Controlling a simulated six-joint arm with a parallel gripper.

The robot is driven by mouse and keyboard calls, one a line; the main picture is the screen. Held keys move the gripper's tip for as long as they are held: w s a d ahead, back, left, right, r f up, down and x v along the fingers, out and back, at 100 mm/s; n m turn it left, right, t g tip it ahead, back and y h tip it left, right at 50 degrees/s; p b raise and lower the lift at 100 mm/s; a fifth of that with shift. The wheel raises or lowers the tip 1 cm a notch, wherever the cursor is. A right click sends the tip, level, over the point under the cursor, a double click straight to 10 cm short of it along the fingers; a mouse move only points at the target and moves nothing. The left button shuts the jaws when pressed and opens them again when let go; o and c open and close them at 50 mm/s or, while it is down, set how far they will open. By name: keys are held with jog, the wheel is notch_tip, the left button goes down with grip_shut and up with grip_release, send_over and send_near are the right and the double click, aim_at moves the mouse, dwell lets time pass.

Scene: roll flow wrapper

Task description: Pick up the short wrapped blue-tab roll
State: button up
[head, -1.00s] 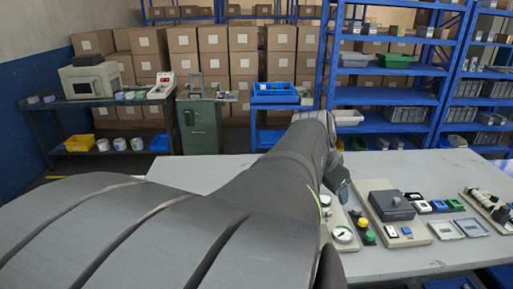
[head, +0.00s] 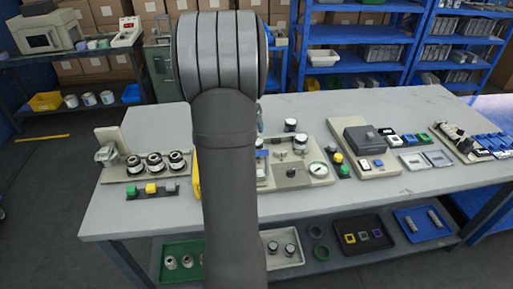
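My arm rises through the middle of the head view and hides what lies behind it. My gripper does not show clearly; it is hidden behind the arm. I cannot single out the short wrapped blue-tab roll. At the right end of the table is a beige unit (head: 458,141) with small dark and pale parts on it. Several blue pieces (head: 490,142) lie beside it, too small to tell whether any is a wrapped roll. Two grey cylinders (head: 411,222) lie in a blue tray (head: 432,233) on the lower shelf.
The long grey table (head: 310,104) also carries a row of round black-and-silver parts (head: 154,163), a gauge panel (head: 318,170) and a beige unit with a dark box (head: 363,139). Green (head: 170,250) and black (head: 362,229) trays sit below. The table's back strip is clear.

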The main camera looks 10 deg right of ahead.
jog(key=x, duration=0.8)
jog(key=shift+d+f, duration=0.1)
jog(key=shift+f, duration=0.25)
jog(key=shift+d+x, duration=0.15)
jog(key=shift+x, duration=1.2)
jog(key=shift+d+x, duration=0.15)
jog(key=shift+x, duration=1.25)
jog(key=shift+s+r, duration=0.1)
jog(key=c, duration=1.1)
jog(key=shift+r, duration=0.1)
